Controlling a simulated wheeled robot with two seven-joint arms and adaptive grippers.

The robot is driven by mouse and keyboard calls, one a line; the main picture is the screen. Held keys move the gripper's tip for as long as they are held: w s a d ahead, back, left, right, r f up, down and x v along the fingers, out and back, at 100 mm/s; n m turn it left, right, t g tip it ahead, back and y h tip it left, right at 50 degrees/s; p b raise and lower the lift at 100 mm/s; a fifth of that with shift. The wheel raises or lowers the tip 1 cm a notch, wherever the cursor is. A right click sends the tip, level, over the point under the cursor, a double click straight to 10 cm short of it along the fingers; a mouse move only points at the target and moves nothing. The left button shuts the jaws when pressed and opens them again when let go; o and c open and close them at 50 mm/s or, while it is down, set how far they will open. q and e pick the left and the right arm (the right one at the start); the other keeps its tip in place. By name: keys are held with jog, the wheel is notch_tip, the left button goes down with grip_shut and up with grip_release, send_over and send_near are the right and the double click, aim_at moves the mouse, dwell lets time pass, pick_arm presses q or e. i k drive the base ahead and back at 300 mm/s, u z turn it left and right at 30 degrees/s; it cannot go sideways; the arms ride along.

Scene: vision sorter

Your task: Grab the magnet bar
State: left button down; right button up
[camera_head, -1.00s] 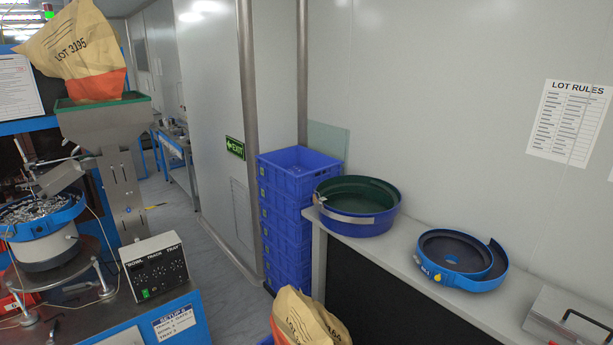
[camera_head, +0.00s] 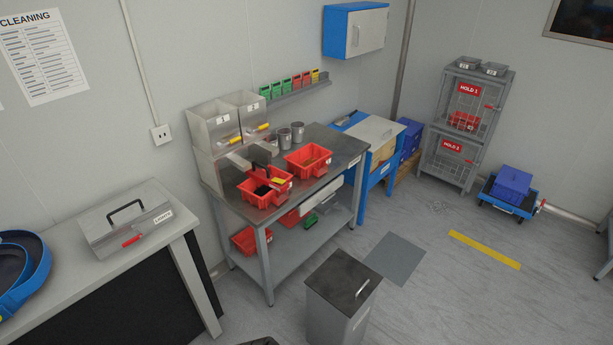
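I cannot pick out the magnet bar for certain. A dark block-like piece (camera_head: 261,156) stands at the left red bin (camera_head: 262,201) on the steel workbench (camera_head: 333,147); it is too small to tell what it is. A grey metal case (camera_head: 128,222) with a black handle and a red latch lies on the light counter at the left. Neither of my grippers is in view. A small dark shape at the bottom edge is too cut off to name.
A grey bin with a dark lid (camera_head: 343,279) stands on the floor before the workbench. Another red bin (camera_head: 308,160), metal cups (camera_head: 290,132) and steel hoppers (camera_head: 221,124) are on the bench. A wire cage (camera_head: 452,133) stands at the back right. Floor at the right is mostly clear.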

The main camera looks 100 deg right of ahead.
aim_at(255, 174)
jog(key=z, duration=3)
jog(key=i, duration=0.4)
